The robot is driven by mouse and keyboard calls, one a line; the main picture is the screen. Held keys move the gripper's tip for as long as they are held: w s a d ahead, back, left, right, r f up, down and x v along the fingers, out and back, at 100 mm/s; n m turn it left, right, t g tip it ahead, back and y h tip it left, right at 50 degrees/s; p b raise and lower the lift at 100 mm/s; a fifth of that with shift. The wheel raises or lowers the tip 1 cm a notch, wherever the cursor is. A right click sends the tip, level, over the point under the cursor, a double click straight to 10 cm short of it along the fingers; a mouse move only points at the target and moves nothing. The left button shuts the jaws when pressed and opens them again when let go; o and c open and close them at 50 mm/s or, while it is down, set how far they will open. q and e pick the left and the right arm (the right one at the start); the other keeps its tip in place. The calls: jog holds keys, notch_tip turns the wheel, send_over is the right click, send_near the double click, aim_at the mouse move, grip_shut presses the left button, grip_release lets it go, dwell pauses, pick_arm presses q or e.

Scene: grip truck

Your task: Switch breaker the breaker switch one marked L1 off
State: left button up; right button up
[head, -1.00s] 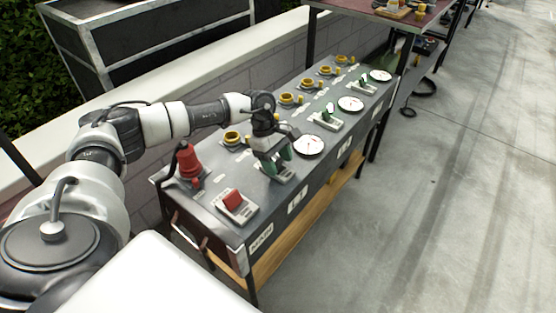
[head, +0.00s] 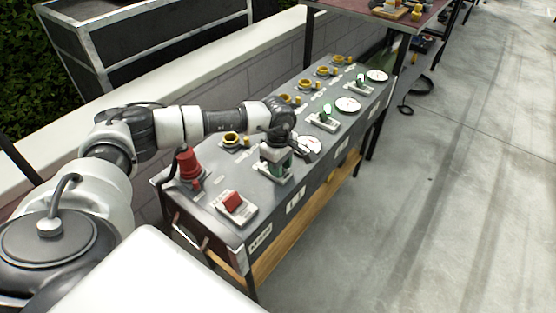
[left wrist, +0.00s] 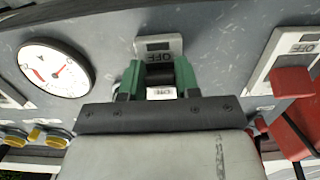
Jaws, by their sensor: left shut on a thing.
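The L1 breaker switch (head: 272,174) is on the sloped grey panel, behind the front label L-1 (head: 296,199). My left gripper (head: 277,160) is down on it and shut on its handle. In the left wrist view, green parts show on both sides of a dark middle piece, below the light switch plate (left wrist: 171,44). The gripper's dark body hides much of the switch, so I cannot tell its exact position. My right gripper is not in view.
A red switch (head: 233,202) marked MAIN stands to the near left, with a red plug (head: 189,163) behind it. White round gauges (head: 348,106), green switches (head: 323,117) and yellow sockets (head: 231,139) run along the panel.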

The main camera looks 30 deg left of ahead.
pick_arm(q)
jog(key=shift+d, duration=0.1)
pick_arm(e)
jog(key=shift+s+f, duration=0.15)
pick_arm(q)
jog(key=o, duration=0.9)
jog(key=shift+r, duration=0.25)
notch_tip(320, 180, up, 10)
jog(key=shift+f+p, duration=0.15)
jog(key=shift+p, duration=0.2)
jog(key=shift+r, duration=0.25)
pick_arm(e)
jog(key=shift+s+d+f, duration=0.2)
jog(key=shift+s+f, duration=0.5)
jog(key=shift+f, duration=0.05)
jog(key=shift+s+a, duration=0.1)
